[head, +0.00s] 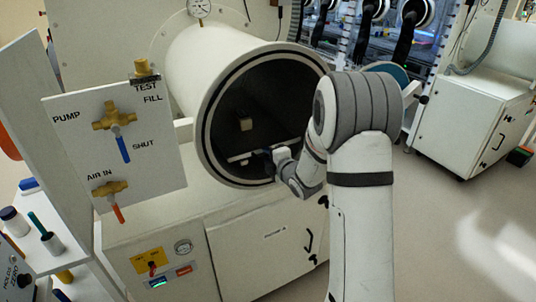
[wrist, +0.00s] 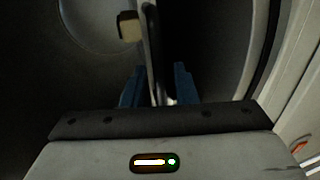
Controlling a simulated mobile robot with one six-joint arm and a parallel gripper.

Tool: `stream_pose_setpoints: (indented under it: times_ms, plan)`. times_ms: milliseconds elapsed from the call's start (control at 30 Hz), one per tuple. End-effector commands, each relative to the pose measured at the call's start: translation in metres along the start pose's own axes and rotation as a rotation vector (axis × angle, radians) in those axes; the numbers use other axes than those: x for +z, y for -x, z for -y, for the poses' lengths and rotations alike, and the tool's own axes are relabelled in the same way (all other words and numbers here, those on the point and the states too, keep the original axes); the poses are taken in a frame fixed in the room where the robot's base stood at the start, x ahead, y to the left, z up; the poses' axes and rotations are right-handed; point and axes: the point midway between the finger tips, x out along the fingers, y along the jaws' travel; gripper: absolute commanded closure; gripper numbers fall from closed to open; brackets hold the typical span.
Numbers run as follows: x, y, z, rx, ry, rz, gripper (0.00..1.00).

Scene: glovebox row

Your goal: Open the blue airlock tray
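The white airlock cylinder (head: 190,75) stands with its round mouth open and its inside dark. Inside the mouth, a pale bar (head: 240,158) runs across low down, perhaps the tray's front edge or handle. I cannot make out a blue tray surface. My gripper (head: 268,155) reaches into the mouth from the right, at the bar's right part. In the wrist view, my gripper's two blue fingers (wrist: 158,85) stand apart on either side of the upright-looking bar (wrist: 151,50), with a dark gap at the right finger. Whether either finger touches it is unclear.
A pale block (head: 246,124) shows deeper in the cylinder, and in the wrist view (wrist: 127,27). A valve panel (head: 120,150) stands left, with a cabinet (head: 260,240) below. Floor at right is clear.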

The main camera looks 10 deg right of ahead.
Motion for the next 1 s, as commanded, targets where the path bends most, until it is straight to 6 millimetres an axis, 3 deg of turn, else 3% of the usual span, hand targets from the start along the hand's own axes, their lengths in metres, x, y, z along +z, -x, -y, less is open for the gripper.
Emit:
stream_pose_setpoints:
  times_ms: [300,633,1000]
  plan:
    - [0.0005,-0.0029,0.0004,-0.001,0.0,0.001,0.74]
    - [0.0009,-0.0026,0.0005,-0.001,-0.001,0.002,1.0]
    - [0.0014,-0.0024,0.0009,-0.002,-0.001,0.003,1.0]
